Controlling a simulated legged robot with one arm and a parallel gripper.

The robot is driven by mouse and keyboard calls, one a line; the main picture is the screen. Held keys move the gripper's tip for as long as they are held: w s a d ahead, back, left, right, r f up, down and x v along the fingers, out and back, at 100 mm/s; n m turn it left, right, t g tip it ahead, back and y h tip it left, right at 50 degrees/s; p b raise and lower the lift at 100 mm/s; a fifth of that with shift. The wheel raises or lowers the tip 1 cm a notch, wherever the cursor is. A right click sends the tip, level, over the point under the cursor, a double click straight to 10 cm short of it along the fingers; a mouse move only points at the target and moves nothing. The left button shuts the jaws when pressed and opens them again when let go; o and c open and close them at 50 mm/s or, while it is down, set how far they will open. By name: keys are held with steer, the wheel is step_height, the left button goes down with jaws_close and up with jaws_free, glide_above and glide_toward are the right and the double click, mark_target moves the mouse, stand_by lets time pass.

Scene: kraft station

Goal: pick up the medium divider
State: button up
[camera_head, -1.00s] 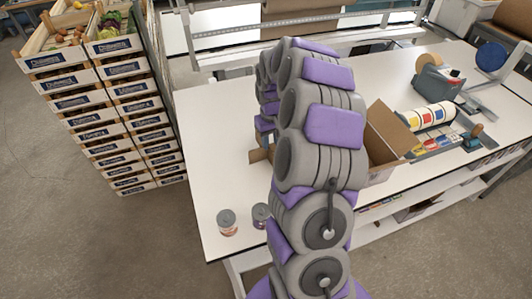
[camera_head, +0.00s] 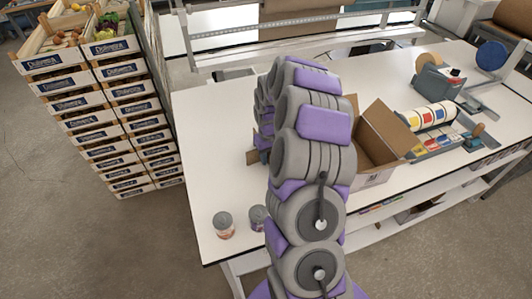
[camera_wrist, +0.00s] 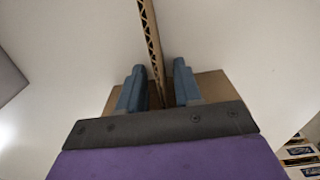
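In the wrist view a thin upright corrugated cardboard divider (camera_wrist: 152,45) runs between the two blue fingers of my gripper (camera_wrist: 157,88). The fingers are apart, one on each side, with a narrow gap to the cardboard on both sides. More brown cardboard (camera_wrist: 212,86) lies behind the fingers. I cannot tell the divider's size from here. In the head view a small piece of brown cardboard (camera_head: 252,157) shows just left of my arm. My arm hides the gripper and most of the divider there.
An open cardboard box (camera_head: 384,138) stands on the white table (camera_head: 205,130) right of my arm. Two cans, one here (camera_head: 223,225) and one here (camera_head: 258,217), stand at the near edge. Stacked crates (camera_head: 125,110) stand left.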

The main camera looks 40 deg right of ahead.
steer(key=shift+c, duration=1.4)
steer(key=shift+a, duration=0.3)
jaws_close()
steer(key=shift+d+r, duration=0.1)
steer(key=shift+d, duration=0.1)
